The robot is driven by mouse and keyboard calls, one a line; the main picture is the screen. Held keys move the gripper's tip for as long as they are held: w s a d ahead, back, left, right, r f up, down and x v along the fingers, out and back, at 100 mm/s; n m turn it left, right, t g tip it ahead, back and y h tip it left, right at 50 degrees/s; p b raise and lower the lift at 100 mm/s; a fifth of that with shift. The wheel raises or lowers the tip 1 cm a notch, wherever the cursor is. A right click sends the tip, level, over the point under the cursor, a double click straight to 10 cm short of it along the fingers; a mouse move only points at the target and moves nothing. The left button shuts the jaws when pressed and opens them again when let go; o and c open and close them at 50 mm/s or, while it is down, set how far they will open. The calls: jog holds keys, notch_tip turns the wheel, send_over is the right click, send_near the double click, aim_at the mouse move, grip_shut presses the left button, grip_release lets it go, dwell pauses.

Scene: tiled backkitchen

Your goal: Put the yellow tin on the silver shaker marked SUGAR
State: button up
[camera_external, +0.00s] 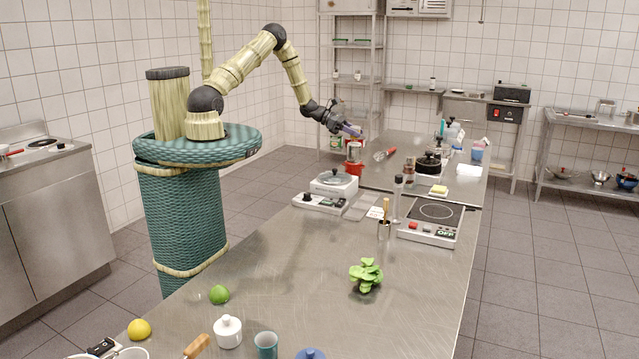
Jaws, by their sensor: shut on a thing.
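My gripper (356,132) is over the far left part of the long steel counter, with its purple fingers pointing down to the right. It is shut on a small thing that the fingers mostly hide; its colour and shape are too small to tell. A silver cylinder (354,152) shows just below the fingers, above a red object (354,169). I cannot read any SUGAR mark on it, nor tell whether the held thing touches it. I cannot make out the yellow tin clearly anywhere.
A green can (335,143) is close left of the silver cylinder.

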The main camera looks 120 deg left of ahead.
jog(key=shift+f, duration=1.1)
jog(key=shift+f, duration=0.2)
jog(key=o, duration=1)
jog(key=shift+r, duration=0.15)
jog(key=shift+s+r, duration=0.1)
jog(key=b+v, duration=0.3)
jog(key=v, duration=0.8)
jog(key=shift+s+r, duration=0.2)
jog(key=shift+s, duration=0.15)
